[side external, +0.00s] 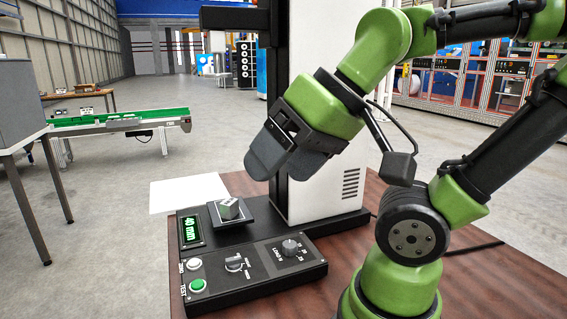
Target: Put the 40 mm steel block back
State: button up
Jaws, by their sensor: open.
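A small grey block (228,208) with a pale marked face sits on the square dark plate (246,221) of the machine on the table. The marking on the block is too small to read. A green-lit display (191,230) left of the plate appears to read "40 mm". My gripper (281,165) is open and appears empty, above and to the right of the block and clear of it. Its dark fingers point down and left, in front of the machine's column.
The machine's control panel (262,277) has white and green buttons and two knobs. A white upright housing (328,150) stands behind my gripper. A white sheet (188,193) lies at the left back. Brown tabletop (335,258) is bare right of the panel.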

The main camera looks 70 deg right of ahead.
jog(key=shift+s, duration=0.15)
jog(key=m+g+h, duration=0.2)
jog(key=m+g, duration=0.1)
jog(key=m, duration=2.9)
send_over(230, 201)
jog(key=s, duration=0.1)
jog(key=f, duration=1.6)
jog(key=shift+s+d+f, duration=0.1)
jog(key=shift+d+f, duration=0.05)
jog(key=shift+d, duration=0.05)
jog(key=x, duration=0.5)
jog(key=shift+s+a+f, duration=0.15)
jog(key=shift+a+f, duration=0.1)
jog(key=shift+f, duration=0.15)
